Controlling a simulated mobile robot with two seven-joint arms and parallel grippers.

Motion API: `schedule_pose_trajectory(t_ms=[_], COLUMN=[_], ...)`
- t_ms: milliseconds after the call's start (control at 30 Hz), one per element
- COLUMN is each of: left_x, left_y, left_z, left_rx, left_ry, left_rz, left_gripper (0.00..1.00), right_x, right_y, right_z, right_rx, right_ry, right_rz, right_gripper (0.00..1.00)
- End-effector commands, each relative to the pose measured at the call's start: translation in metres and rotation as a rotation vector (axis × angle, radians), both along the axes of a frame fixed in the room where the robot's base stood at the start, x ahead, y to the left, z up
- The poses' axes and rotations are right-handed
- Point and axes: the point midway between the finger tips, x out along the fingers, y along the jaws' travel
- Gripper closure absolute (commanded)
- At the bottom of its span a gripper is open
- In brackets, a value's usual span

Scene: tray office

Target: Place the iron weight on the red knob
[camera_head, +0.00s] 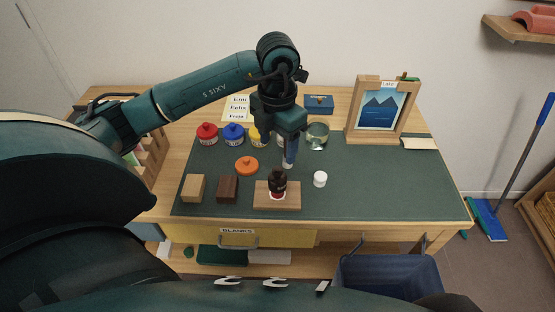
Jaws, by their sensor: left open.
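A dark, rounded iron weight (278,179) stands upright on the wooden block (291,200) at the front middle of the green mat. A little red, the red knob (277,196), shows just under the weight; the weight hides most of it. The weight appears to rest on the knob. My left gripper (289,162) points down just behind and slightly right of the weight, open and apparently empty. Whether its fingers touch the weight cannot be told. My right gripper is not in view.
Red (206,133) and blue (233,133) pots, an orange lid (246,166), two wooden blocks (193,188) and a white cap (320,179) stand nearby. A glass jar (317,137) and framed picture (380,110) are behind. The mat's right side (400,185) is clear.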

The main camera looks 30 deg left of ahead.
Motion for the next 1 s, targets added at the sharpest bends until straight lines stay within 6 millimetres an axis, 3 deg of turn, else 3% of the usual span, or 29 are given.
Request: schedule_pose_trajectory(t_ms=[233, 367, 467, 567, 633, 700, 800, 900, 1000], left_x=[0.0, -0.001, -0.006, -0.026, -0.051, -0.076, -0.095, -0.086, -0.058], left_y=[0.0, -0.002, -0.02, -0.073, -0.129, -0.184, -0.235, -0.249, -0.231], left_z=[0.03, 0.032, 0.022, 0.001, -0.008, 0.001, 0.036, 0.068, 0.07], left_rx=[0.0, -0.005, -0.082, -0.312, -0.585, -0.91, -1.364, -1.751, -2.019], left_ry=[-0.001, 0.002, 0.023, 0.078, 0.134, 0.191, 0.252, 0.29, 0.312], left_rz=[-0.001, -0.003, -0.041, -0.122, -0.17, -0.159, -0.013, 0.288, 0.737], left_gripper=[0.38, 0.38, 0.38, 0.38, 0.38, 0.38, 0.38, 0.38, 0.38], right_x=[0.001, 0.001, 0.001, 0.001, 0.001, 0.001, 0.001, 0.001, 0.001], right_y=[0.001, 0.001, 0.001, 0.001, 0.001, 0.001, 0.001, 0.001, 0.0], right_z=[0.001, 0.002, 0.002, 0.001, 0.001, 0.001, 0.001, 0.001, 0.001], right_rx=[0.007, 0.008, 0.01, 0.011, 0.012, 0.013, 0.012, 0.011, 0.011], right_ry=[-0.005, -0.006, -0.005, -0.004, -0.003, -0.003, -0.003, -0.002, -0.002], right_rz=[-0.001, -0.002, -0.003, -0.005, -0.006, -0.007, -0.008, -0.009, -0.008], right_gripper=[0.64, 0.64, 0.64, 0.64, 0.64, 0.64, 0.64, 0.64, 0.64])
